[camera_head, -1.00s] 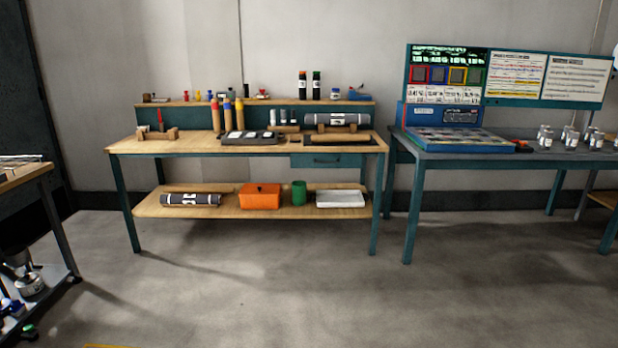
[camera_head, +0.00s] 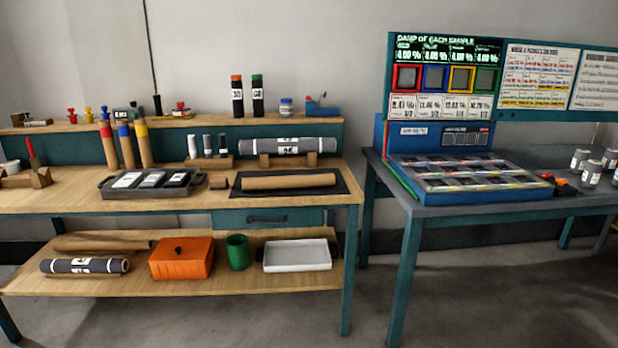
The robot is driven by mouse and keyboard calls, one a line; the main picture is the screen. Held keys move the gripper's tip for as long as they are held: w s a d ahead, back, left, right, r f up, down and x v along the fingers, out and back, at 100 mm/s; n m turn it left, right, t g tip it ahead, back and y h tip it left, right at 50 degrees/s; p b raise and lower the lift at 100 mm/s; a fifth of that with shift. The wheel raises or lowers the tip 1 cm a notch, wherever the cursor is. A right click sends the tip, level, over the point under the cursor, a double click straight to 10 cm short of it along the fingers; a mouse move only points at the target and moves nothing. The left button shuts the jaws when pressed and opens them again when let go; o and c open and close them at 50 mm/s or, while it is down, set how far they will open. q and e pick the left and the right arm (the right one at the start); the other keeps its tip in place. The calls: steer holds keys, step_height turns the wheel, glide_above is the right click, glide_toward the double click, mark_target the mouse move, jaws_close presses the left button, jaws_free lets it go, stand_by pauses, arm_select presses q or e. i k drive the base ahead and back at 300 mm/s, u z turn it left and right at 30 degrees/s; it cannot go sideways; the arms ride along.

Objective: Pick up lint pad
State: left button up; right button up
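I cannot tell for sure which thing is the lint pad. A dark tray (camera_head: 154,195) on the wooden bench top (camera_head: 60,200) holds three dark, flat pieces with white labels. To its right, a brown roll (camera_head: 288,181) lies on a black mat (camera_head: 247,190). Behind it, a grey roll with a white label (camera_head: 288,145) rests on wooden supports. On the lower shelf lie another dark labelled roll (camera_head: 85,266), an orange box (camera_head: 181,259), a green cup (camera_head: 237,252) and a white tray (camera_head: 297,256). Neither gripper is in view.
A second teal table (camera_head: 385,182) on the right holds a blue console with a gridded tray (camera_head: 470,183) and several small jars (camera_head: 592,173). A raised back shelf (camera_head: 200,122) carries bottles and small tools. Grey floor (camera_head: 275,320) is clear in front of the bench.

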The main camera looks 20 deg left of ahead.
mark_target(216, 183)
steer(key=u, duration=0.35)
steer(key=i, duration=2.15)
steer(key=u, duration=0.45)
